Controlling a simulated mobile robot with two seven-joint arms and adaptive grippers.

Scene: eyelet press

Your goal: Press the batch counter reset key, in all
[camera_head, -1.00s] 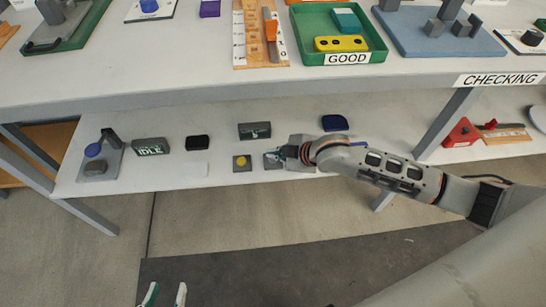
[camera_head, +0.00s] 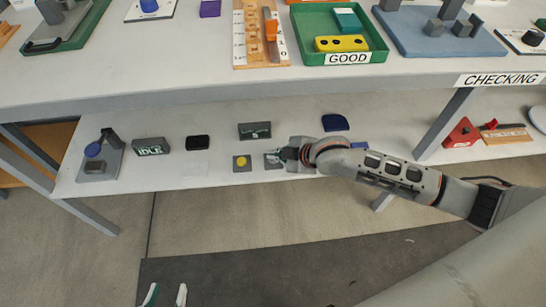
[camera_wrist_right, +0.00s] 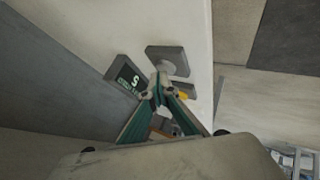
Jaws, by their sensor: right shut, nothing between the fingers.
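A grey block with a pale round key (camera_wrist_right: 174,66) lies just beyond the fingertips in the right wrist view. In the head view, the block (camera_head: 271,163) is partly covered by my right gripper (camera_head: 286,156). The right gripper's fingers (camera_wrist_right: 160,92) are shut and empty, with tips close to the key; I cannot tell whether they touch it. A dark display with a pale "S" (camera_wrist_right: 128,76) is beside the block. A yellow button (camera_head: 241,162) on a grey base sits left of the block. My left gripper (camera_head: 166,294) is open and empty at the bottom edge.
The lower shelf also holds an IDLE display (camera_head: 151,147), a black item (camera_head: 198,143), a grey display box (camera_head: 255,130), a blue item (camera_head: 335,122) and a lever device (camera_head: 98,167). A table leg (camera_head: 447,122) stands at right.

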